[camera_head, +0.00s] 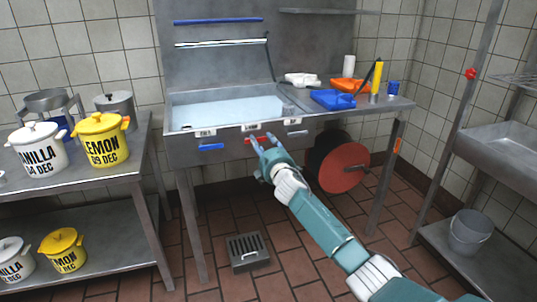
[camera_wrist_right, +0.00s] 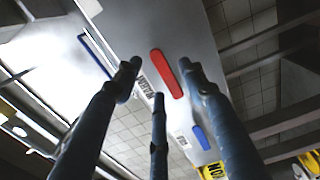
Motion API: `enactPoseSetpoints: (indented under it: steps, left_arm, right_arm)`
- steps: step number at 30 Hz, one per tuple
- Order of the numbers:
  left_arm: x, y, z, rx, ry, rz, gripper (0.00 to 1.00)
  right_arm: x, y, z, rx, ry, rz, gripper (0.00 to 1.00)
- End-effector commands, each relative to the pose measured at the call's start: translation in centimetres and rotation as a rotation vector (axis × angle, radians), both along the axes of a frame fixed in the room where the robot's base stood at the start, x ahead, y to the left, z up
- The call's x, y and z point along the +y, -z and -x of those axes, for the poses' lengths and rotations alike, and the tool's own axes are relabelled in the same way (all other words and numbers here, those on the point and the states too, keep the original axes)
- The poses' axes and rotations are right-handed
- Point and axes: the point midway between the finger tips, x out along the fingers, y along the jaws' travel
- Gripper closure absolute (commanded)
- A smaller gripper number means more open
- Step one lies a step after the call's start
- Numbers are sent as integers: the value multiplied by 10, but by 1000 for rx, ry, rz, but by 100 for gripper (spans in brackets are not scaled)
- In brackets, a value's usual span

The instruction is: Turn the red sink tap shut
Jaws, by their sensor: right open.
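The red sink tap (camera_head: 262,139) is a short red bar on the front panel of the steel sink (camera_head: 180,113), below a small label. In the right wrist view the red bar (camera_wrist_right: 167,73) lies slanted just beyond my fingertips. My right gripper (camera_head: 266,146) is open in front of the panel, with its fingers partly covering the tap. In the wrist view the open fingers (camera_wrist_right: 158,72) are spread on both sides of the tap, with a third finger below. I cannot tell whether any finger touches it. My left gripper is not in view.
A red disc (camera_head: 343,167) stands under the counter at right. A yellow lemon pot (camera_head: 101,142) is on the left table. A floor drain (camera_head: 248,250) lies below; the floor around it is clear.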

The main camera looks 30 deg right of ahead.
Motion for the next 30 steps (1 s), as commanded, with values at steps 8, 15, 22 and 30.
enactPoseSetpoints:
  steps: [8,15,22,30]
  left_arm:
    - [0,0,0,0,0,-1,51]
    - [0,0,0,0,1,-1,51]
    - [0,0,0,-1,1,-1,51]
    - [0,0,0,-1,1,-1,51]
  right_arm:
    - [13,1,45,3,-6,2,58]
    - [21,2,83,3,-3,1,58]
    - [25,1,99,2,-2,0,58]
    - [25,0,101,1,-2,1,58]
